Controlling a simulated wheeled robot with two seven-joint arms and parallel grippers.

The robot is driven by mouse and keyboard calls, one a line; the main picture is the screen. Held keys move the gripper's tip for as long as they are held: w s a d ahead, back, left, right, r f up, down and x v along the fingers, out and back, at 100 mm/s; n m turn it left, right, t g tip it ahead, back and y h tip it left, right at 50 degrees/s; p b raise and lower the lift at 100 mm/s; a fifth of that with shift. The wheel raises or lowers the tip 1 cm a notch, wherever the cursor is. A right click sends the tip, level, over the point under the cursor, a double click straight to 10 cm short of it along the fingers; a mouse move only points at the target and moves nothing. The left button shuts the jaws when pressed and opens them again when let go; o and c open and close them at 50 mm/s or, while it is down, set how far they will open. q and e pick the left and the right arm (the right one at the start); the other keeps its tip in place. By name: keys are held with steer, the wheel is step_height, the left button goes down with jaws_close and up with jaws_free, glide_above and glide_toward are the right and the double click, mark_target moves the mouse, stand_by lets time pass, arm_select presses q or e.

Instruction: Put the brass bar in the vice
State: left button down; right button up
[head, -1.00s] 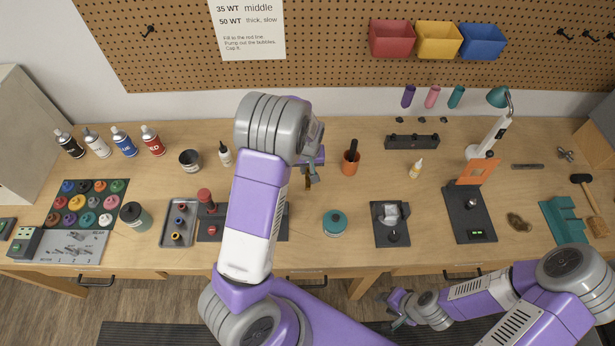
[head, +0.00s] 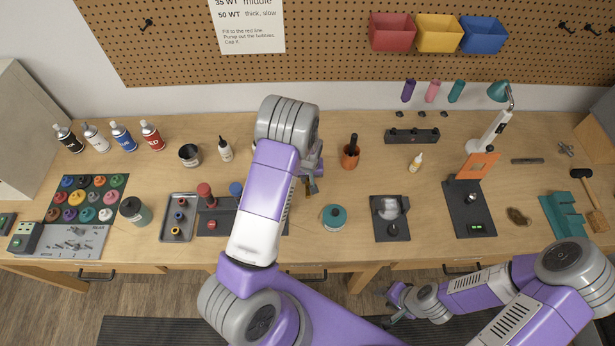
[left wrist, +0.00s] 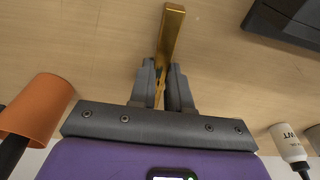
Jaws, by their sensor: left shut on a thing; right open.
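The brass bar (left wrist: 170,38) is a long golden bar in the left wrist view. My left gripper (left wrist: 166,88) is shut on it, and the bar sticks out past the fingertips over the wooden bench. In the head view my left gripper (head: 314,178) is above the middle of the bench, partly hidden by my arm. I cannot tell for sure which fixture is the vice; a dark base with a red knob and a blue knob (head: 212,224) is partly behind my left arm. My right gripper (head: 393,300) is open and empty, low at the bench's front edge.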

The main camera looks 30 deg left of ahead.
arm_select(q)
steer(key=c, duration=1.1)
jaws_free()
steer(key=shift+f, duration=0.1)
steer(key=shift+r+p, duration=0.25)
steer(key=shift+p, duration=0.05)
steer(key=r, duration=0.3)
steer(key=s+r, duration=0.1)
steer(key=r, duration=0.3)
steer(key=d+r, duration=0.1)
steer(key=r, duration=0.2)
steer(key=shift+s+r, duration=0.15)
steer(key=shift+r, duration=0.15)
steer(key=shift+o, duration=0.6)
steer(key=shift+r, duration=0.4)
steer(key=g+h+b, duration=0.1)
steer(key=b, duration=0.8)
glide_above(308, 192)
steer(key=f, duration=0.4)
steer(key=shift+w+a+f, duration=0.15)
steer(key=shift+w+f, duration=0.1)
steer(key=shift+w, duration=0.1)
steer(key=shift+s+f+g, duration=0.15)
steer(key=shift+s+g, duration=0.05)
steer(key=shift+g, duration=0.1)
steer(key=shift+s+f+b, duration=0.15)
steer(key=shift+f+b, duration=0.2)
steer(key=shift+f, duration=3.2)
